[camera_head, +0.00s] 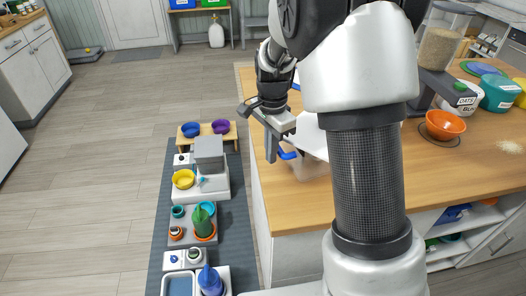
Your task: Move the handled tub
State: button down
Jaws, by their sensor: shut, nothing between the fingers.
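A pale tub (309,168) with a blue part (288,155), which looks like its handle, stands on the wooden counter near its left edge. My arm hides much of it. My gripper (273,156) is at the tub's left side, fingers pointing down, close to the blue part. The fingers are shut and hold nothing. I cannot tell whether they touch the blue part.
An orange bowl (445,125), a white tub marked OATS (466,101) and a teal tub (499,94) stand on the counter (430,178) at right. Below on the left, a dark mat (232,225) carries bowls, a plant and feeders. The floor (90,170) further left is clear.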

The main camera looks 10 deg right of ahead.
jog(key=shift+w+d, duration=0.15)
jog(key=shift+d, duration=0.15)
jog(key=shift+w+d, duration=0.25)
jog(key=shift+d, duration=0.3)
jog(key=shift+w+d, duration=0.25)
jog(key=shift+d, duration=0.25)
